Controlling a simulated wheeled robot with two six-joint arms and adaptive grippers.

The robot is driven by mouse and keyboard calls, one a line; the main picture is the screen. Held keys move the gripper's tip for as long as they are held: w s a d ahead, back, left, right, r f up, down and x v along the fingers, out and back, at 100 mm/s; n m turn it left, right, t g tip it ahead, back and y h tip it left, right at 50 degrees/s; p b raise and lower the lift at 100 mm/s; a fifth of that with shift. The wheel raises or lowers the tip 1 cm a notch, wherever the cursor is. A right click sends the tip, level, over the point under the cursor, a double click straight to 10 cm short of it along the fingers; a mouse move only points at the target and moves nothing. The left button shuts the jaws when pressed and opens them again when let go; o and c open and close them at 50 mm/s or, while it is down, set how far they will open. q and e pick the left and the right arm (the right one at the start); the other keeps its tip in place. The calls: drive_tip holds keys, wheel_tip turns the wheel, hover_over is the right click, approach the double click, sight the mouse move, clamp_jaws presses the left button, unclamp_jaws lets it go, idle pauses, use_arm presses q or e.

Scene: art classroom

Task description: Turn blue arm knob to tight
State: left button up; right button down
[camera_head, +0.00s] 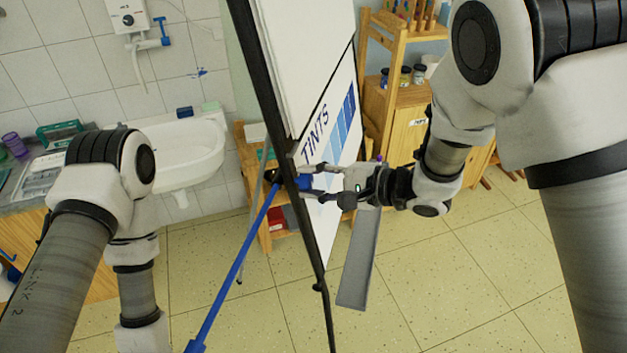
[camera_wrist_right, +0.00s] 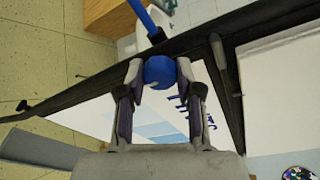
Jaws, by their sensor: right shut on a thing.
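The blue arm knob (camera_wrist_right: 159,72) sits at the black easel frame, where the blue arm (camera_head: 237,262) meets it. In the head view the knob (camera_head: 292,181) is partly covered by the gripper fingers. My right gripper (camera_head: 311,182) reaches in from the right and is shut on the knob. In the right wrist view its two fingers (camera_wrist_right: 160,77) press on the knob from both sides. Any tight marking is not visible. My left arm shows at the left of the head view, but its gripper is out of view.
A white board (camera_head: 305,55) and a sheet lettered "TINTS" (camera_head: 335,120) stand on the easel (camera_head: 262,80), close to my right gripper. A sink (camera_head: 190,150) is at the back left. A wooden shelf (camera_head: 398,50) stands behind.

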idle(0.4)
drive_tip(key=c, duration=0.8)
unclamp_jaws()
drive_tip(key=shift+w, duration=0.1)
drive_tip(key=shift+o, duration=0.2)
drive_tip(key=v, duration=1.1)
drive_tip(key=shift+d+r, duration=0.15)
drive_tip(key=shift+d, duration=0.2)
drive_tip(key=shift+a, duration=0.1)
